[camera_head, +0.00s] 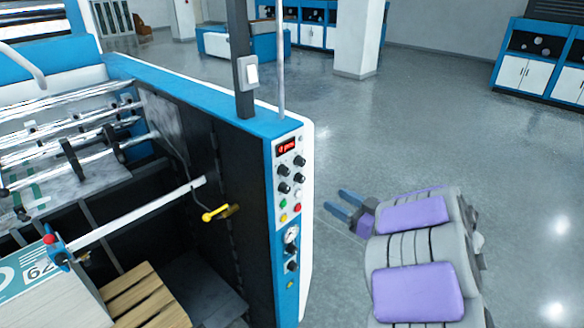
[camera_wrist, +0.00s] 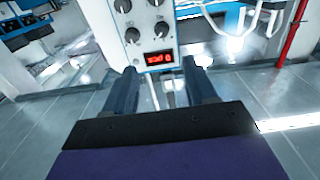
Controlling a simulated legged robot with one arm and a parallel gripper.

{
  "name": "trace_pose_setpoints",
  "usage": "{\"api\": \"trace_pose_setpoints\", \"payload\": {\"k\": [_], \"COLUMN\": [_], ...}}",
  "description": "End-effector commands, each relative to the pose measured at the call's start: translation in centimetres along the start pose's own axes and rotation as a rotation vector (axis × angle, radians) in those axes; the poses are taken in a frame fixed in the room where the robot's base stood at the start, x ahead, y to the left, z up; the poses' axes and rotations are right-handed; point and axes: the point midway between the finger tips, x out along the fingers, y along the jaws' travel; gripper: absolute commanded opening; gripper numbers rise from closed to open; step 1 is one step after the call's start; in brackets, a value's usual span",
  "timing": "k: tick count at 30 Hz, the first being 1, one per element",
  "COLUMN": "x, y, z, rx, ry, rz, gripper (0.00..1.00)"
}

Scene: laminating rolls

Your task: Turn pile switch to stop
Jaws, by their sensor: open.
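The control panel (camera_head: 289,220) is a narrow white face on the blue-topped machine. It carries a red-lit display (camera_head: 287,146), several black rotary knobs (camera_head: 284,171), small coloured buttons (camera_head: 297,207) and a gauge (camera_head: 291,236). I cannot tell which knob is the pile switch; labels are too small to read. My gripper (camera_head: 337,200) is open and empty, to the right of the panel and apart from it. In the wrist view the panel appears inverted, with the display (camera_wrist: 158,59) beyond the open fingers (camera_wrist: 163,78) and knobs (camera_wrist: 132,36) above it.
A yellow-handled lever (camera_head: 220,212) and a wooden pallet (camera_head: 145,300) are inside the machine at left. Grey floor (camera_head: 420,130) is clear to the right. Blue and white cabinets (camera_head: 540,65) stand far back.

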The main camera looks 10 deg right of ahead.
Motion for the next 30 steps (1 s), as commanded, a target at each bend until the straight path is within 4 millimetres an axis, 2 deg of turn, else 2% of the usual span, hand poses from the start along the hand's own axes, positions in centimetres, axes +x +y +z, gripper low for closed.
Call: {"api": "trace_pose_setpoints", "payload": {"k": [4,8,24,30], "x": [0.7,2.4,12.8,15.7], "y": [-0.2,-0.1,-0.1,-0.1], "z": [-0.1,0.0,0.0,0.0], "rx": [0.007,0.007,0.007,0.008], "ry": [0.008,0.004,0.005,0.006], "rz": [-0.013,-0.013,-0.010,-0.009], "gripper": [0.56,0.56,0.56,0.56]}}
